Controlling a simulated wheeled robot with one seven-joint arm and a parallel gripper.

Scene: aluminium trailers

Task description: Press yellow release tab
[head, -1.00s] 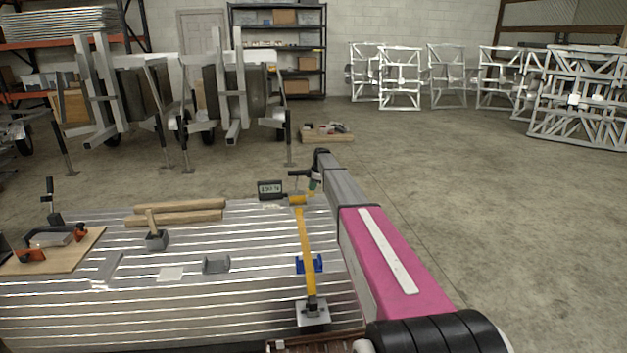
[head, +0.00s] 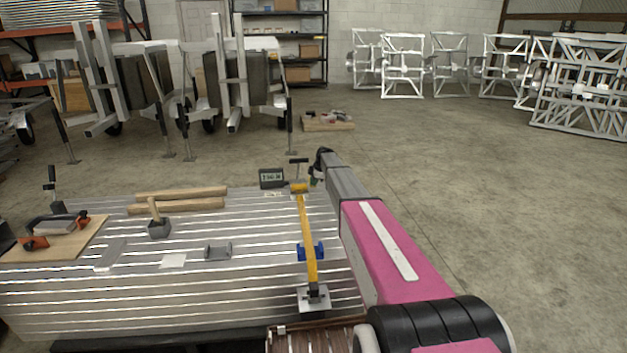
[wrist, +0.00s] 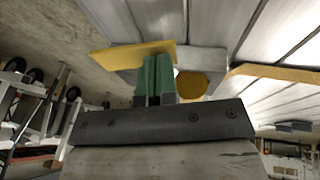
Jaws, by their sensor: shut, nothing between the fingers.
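A yellow bar clamp (head: 307,240) lies along the right end of the ribbed aluminium deck. Its far end has a yellow head (head: 299,187) with a dark T-handle above it. My gripper (head: 317,174) is beside that head, small and partly hidden by my own wrist. In the wrist view my green fingertips (wrist: 154,76) are together and empty. They overlap a flat yellow piece (wrist: 130,57), which may be the release tab; I cannot tell whether they touch it. A round yellow part (wrist: 192,84) is just right of the fingers, and the yellow bar (wrist: 280,73) runs off to the right.
A small display box (head: 271,178) stands left of the clamp head. Wooden handles (head: 180,200), a mallet (head: 158,226), a grey bracket (head: 218,251) and a wooden board (head: 50,240) with tools lie on the deck. Open concrete floor (head: 450,170) is at right.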

